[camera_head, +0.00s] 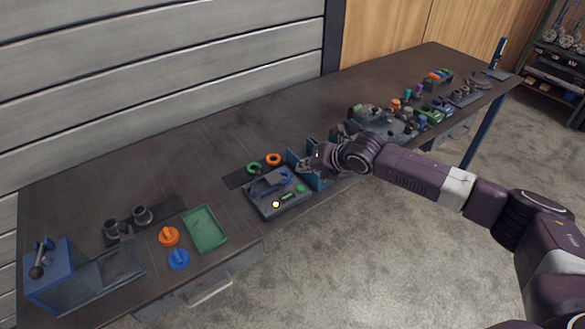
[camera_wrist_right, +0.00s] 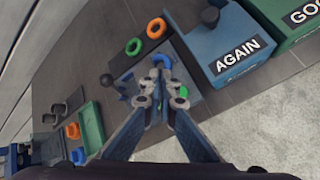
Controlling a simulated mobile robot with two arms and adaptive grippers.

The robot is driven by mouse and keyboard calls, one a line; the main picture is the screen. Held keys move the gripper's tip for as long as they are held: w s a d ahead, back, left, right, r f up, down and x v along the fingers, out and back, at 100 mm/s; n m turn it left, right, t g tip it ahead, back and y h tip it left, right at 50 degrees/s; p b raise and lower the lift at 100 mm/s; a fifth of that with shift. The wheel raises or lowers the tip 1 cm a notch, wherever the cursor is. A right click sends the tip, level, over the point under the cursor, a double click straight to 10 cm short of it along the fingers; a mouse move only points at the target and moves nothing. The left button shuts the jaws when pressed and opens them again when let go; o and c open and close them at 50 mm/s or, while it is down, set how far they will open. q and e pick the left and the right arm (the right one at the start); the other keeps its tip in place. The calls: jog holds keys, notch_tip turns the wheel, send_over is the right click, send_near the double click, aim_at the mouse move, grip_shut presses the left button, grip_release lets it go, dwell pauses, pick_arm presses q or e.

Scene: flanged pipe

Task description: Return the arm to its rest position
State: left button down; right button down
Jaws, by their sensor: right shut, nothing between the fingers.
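My right arm (camera_head: 425,172) reaches in from the right, over the workbench (camera_head: 150,185). My right gripper (camera_head: 318,157) is beside the grey fixture plate (camera_head: 262,205), close to blue bin panels (camera_head: 296,161). In the right wrist view its fingers (camera_wrist_right: 163,92) are together with nothing held between them. A blue curved piece (camera_head: 285,176) lies on the plate; it also shows beyond the fingertips in the wrist view (camera_wrist_right: 162,60). A green ring (camera_head: 253,168) and an orange ring (camera_head: 274,159) lie just behind the plate. My left gripper is not in view.
A green tray (camera_head: 205,229), an orange part (camera_head: 168,236), a blue part (camera_head: 178,260) and a blue box (camera_head: 47,268) are at left. A blue bin marked AGAIN (camera_wrist_right: 228,48) stands near the gripper. Several parts crowd the bench's right end. Open floor (camera_head: 370,255) lies in front.

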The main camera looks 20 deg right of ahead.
jog(key=s+a+f+m+g+y, duration=0.1)
jog(key=s+a+f+m, duration=0.35)
jog(key=s+a, duration=0.4)
jog(key=s+a+f+m+g, duration=0.1)
jog(key=s+a+f+m, duration=0.2)
jog(key=s+a+m, duration=0.55)
jog(key=s+d+f+m+g+h, duration=0.1)
jog(key=s+d+m+h, duration=0.1)
jog(key=s+d+m, duration=0.85)
jog(key=s+d+f+m+g+h, duration=0.25)
jog(key=s+d+m, duration=0.45)
jog(key=s, duration=0.6)
notch_tip(320, 180, down, 26)
jog(key=s+b, duration=0.1)
jog(key=s, duration=0.1)
jog(key=s+d+f+g+b, duration=0.1)
jog(key=s+d+f, duration=0.1)
jog(key=s+f, duration=1.5)
jog(key=shift+d+f+n+g+b, duration=0.3)
jog(key=shift+f+n+g+b, duration=0.05)
